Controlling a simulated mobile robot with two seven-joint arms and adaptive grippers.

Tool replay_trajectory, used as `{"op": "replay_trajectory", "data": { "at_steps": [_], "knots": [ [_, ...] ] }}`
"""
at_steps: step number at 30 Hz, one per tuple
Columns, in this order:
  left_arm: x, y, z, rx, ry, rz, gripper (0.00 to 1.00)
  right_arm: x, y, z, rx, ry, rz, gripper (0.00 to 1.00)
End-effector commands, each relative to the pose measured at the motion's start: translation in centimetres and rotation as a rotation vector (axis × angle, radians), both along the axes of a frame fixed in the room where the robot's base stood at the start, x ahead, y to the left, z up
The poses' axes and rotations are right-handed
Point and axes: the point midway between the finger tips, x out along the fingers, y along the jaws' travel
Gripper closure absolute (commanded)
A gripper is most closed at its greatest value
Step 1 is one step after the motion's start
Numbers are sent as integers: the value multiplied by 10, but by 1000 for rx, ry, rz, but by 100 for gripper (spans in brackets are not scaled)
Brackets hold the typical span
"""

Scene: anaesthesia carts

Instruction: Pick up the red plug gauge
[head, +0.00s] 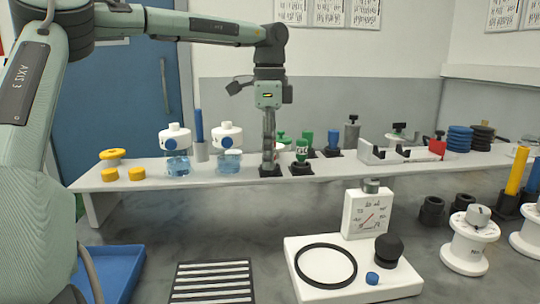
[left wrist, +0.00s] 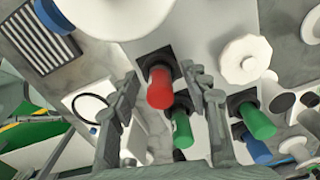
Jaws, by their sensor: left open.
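The red plug gauge (left wrist: 160,88) stands in a square black holder in the left wrist view, between the two fingers of my left gripper (left wrist: 161,76). The fingers are apart and I see a gap on both sides of the gauge. In the head view my left gripper (head: 268,158) points straight down over the shelf, in front of a small black holder (head: 270,171). It hides the red gauge there. My right gripper is in neither view.
A green plug gauge (head: 302,151) stands close to the right of my left gripper; more green and blue ones stand behind. White-capped bottles (head: 177,150) are to the left.

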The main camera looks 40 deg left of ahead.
Motion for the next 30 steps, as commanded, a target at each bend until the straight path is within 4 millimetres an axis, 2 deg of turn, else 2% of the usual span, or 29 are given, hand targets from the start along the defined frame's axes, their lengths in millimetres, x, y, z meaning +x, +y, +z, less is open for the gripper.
{"op": "replay_trajectory", "data": {
  "at_steps": [5,6,17,25,30],
  "knots": [
    [0,0,0,1,-1,0,53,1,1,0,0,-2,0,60],
    [0,0,0,0,0,0,56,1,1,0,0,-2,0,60],
    [0,0,0,0,0,0,100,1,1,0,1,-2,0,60],
    [0,0,2,1,-1,0,100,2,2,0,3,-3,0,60],
    [1,0,23,3,-5,2,100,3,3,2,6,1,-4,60]
  ]
}}
